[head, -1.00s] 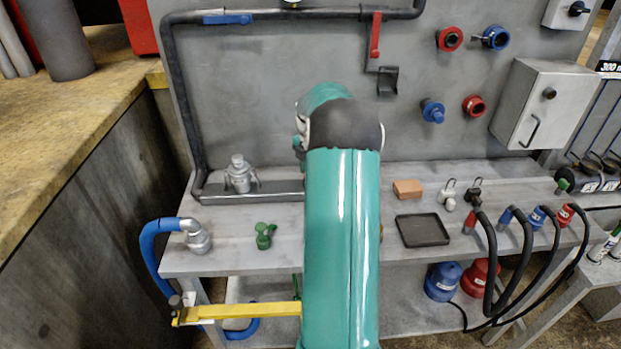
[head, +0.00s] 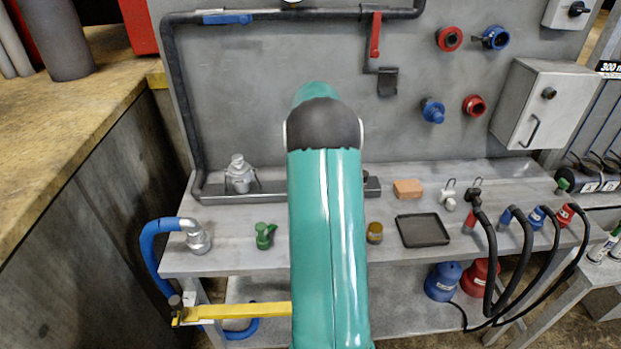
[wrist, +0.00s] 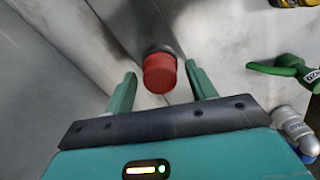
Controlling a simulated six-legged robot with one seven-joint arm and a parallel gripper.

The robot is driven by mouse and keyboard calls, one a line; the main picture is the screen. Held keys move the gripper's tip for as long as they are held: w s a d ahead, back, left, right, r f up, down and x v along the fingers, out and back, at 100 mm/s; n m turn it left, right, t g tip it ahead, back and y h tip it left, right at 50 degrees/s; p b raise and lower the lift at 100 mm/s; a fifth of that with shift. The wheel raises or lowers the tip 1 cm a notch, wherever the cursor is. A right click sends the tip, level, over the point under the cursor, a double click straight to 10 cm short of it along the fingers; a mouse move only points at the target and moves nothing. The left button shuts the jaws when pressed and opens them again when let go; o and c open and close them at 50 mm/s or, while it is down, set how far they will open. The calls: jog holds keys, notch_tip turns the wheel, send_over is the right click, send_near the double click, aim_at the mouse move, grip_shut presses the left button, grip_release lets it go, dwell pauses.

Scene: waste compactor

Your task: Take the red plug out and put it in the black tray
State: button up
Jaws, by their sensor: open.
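In the wrist view, a red plug (wrist: 160,73) with a rounded end sits in a dark grey round collar on a grey metal surface. My gripper (wrist: 161,78) is open, with one green finger on either side of the plug. The fingers appear apart from it, though the depth is hard to judge. In the head view, my teal arm hides the gripper and this plug. The black tray (head: 424,231) lies flat and empty on the bench, right of my arm.
A green valve (head: 264,236) and a silver hose coupling (head: 198,238) stand left of my arm. A brass fitting (head: 375,233) stands between arm and tray. An orange-brown block (head: 407,189) lies behind the tray. Black cables with coloured plugs (head: 537,217) hang at the right.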

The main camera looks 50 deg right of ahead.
jog(key=m, duration=0.8)
jog(key=c, duration=1.1)
jog(key=n, duration=0.3)
jog(key=shift+n, duration=0.9)
jog(key=shift+r+n, duration=0.1)
jog(key=shift+n, duration=1)
